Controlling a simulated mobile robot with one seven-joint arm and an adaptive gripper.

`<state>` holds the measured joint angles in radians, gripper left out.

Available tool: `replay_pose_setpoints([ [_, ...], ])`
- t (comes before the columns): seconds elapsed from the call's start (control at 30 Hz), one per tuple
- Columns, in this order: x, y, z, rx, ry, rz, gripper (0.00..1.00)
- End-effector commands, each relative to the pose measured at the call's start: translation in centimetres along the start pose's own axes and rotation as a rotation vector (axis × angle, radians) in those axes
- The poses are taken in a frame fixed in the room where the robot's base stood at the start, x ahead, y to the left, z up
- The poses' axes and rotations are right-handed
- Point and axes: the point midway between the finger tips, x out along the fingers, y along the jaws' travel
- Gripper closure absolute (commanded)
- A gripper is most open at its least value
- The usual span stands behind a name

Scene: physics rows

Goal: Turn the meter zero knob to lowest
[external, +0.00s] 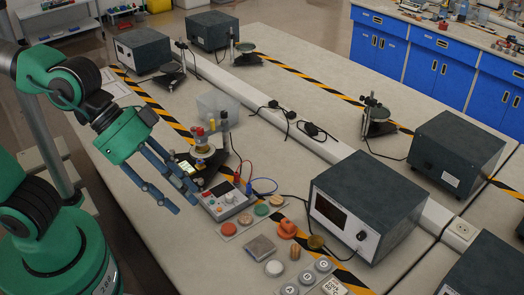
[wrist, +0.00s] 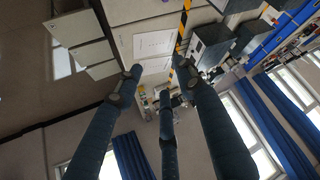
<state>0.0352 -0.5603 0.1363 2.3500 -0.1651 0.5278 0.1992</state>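The meter (external: 228,199) is a small light grey box with a dark display and small controls on its top face, near the middle of the bench in the external view. Red and blue leads run from its back edge. Its zero knob is too small to tell apart from the other controls. My gripper (external: 183,196) has long blue fingers, spread apart with nothing between them. It is just left of the meter and appears apart from it. In the wrist view, the three fingers of my gripper (wrist: 158,88) are spread and empty; I cannot make out the meter there.
An instrument with a brass-coloured top (external: 203,153) stands behind the meter. Coloured knobs (external: 261,209), a grey block (external: 259,247) and socket-like pieces (external: 306,277) lie in front and right. A large dark box (external: 370,200) stands right. The bench's left front is clear.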

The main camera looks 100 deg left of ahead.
Motion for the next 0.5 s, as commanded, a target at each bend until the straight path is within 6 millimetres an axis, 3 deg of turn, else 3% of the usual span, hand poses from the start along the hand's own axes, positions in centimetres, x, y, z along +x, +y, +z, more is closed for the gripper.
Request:
replay_pose_setpoints([
  [0.03,1.9,0.1,-1.4,0.009,0.022,0.005,0.61],
  [0.2,7.1,0.1,-6.4,0.036,0.120,0.002,0.61],
  [0.5,16.8,-1.2,-12.9,0.073,0.271,-0.073,0.61],
])
